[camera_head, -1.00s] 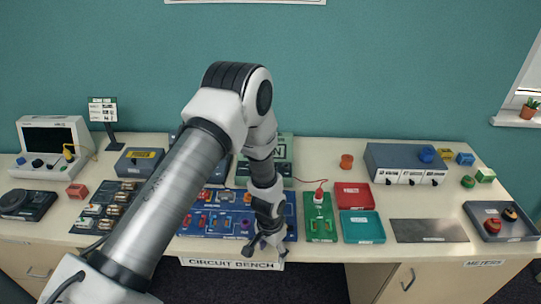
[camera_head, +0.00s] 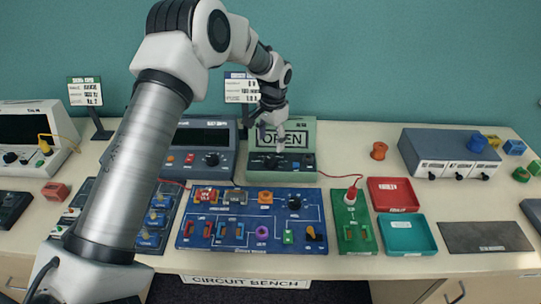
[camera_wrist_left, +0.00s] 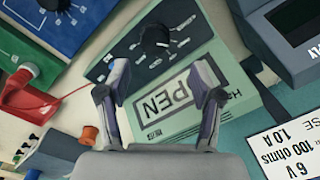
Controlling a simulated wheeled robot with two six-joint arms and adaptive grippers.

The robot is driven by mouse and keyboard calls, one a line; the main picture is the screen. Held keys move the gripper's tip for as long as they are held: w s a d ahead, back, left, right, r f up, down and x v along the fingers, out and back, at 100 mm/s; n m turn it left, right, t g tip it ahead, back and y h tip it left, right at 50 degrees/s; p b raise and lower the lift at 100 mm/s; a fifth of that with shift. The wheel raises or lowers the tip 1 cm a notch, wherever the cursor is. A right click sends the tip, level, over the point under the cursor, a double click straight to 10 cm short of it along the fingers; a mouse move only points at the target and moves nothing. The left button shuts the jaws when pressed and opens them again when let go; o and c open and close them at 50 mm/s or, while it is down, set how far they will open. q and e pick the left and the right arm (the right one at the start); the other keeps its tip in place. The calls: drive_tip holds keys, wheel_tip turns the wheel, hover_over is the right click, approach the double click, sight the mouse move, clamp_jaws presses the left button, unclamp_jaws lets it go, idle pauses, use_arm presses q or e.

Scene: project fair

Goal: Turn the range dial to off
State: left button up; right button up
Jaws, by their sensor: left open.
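The green meter (camera_head: 307,134) stands at the back of the bench, its display reading "OPEN". Its black round dial (camera_wrist_left: 155,38) shows in the wrist view on the dark front panel, with white marks around it; its exact setting is too small to read. My left gripper (camera_head: 273,132) is above the meter, in front of the display in the head view, and partly covers it. In the wrist view the left gripper (camera_wrist_left: 163,82) is open and empty, its fingers spread over the display, apart from the dial. My right gripper is not in view.
A blue circuit board (camera_head: 251,243) lies in front of the meter. A grey instrument (camera_head: 205,137) with its own black knob stands left of it. A green board (camera_head: 355,235), red tray (camera_head: 393,194) and teal tray (camera_head: 407,236) lie right. An orange spool (camera_head: 379,150) stands beyond.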

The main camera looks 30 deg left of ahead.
sight(270, 159)
use_arm(q)
drive_tip(key=f, duration=0.1)
drive_tip(key=s+f+p, duration=0.1)
drive_tip(key=d+f, duration=0.1)
drive_tip(key=shift+s+f+p, duration=0.15)
drive_tip(key=shift+p, duration=0.15)
drive_tip(key=f, duration=0.2)
drive_tip(key=a+f, duration=0.1)
drive_tip(key=shift+w+f, duration=0.35)
drive_tip(key=shift+w, duration=0.05)
drive_tip(key=shift+s+d+r, duration=0.1)
drive_tip(key=shift+d+r, duration=0.05)
drive_tip(key=shift+s+r, duration=0.1)
drive_tip(key=c, duration=1.1)
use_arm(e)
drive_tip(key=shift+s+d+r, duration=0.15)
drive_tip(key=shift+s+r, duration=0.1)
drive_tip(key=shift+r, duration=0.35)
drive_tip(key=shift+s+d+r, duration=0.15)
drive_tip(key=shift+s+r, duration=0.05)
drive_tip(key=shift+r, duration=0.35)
